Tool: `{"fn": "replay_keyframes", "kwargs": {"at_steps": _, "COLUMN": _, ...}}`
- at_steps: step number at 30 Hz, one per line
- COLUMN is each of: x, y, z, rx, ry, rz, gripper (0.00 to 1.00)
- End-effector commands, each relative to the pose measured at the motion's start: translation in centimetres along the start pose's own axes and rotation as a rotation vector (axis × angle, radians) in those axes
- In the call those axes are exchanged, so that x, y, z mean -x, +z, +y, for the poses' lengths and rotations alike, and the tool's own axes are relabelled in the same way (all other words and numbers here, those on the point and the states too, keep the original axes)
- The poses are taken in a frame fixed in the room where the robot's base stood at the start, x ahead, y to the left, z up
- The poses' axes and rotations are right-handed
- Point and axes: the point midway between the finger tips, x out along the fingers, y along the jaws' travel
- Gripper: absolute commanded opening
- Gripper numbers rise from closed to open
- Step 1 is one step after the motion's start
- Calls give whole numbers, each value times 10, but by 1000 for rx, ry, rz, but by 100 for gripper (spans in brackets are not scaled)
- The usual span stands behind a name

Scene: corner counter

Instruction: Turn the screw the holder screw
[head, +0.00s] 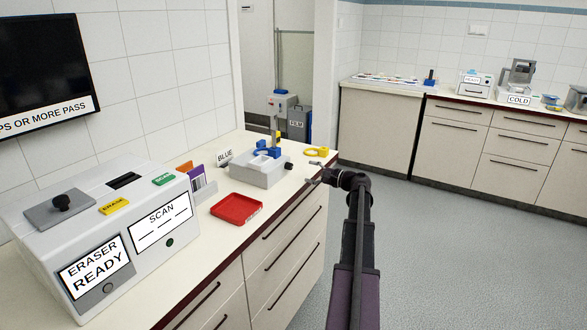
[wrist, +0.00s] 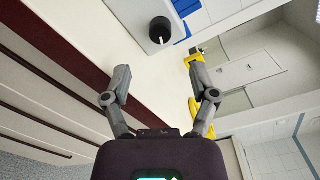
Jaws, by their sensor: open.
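The holder is a light grey block (head: 258,170) with blue jaws (head: 266,150) on top, standing on the counter. Its screw is a black knob (head: 288,166) on the right side, and it shows in the wrist view as a black cylinder with a white mark (wrist: 160,31). My gripper (head: 314,176) is open and empty at the counter's front edge, to the right of the holder. In the wrist view my gripper's fingers (wrist: 160,68) are spread wide, and the knob lies beyond the tips, apart from them.
Counter between knob and gripper looks clear.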

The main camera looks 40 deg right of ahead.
Motion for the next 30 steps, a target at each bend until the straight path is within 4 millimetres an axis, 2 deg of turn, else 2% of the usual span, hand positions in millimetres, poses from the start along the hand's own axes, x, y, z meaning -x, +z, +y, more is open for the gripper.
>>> {"fn": "replay_keyframes", "kwargs": {"at_steps": 8, "x": 10, "y": 0, "z": 0, "rx": 242, "ry": -4, "rz": 0, "gripper": 75}}
{"fn": "replay_keyframes", "kwargs": {"at_steps": 30, "x": 46, "y": 0, "z": 0, "rx": 1249, "ry": -17, "rz": 10, "gripper": 75}}
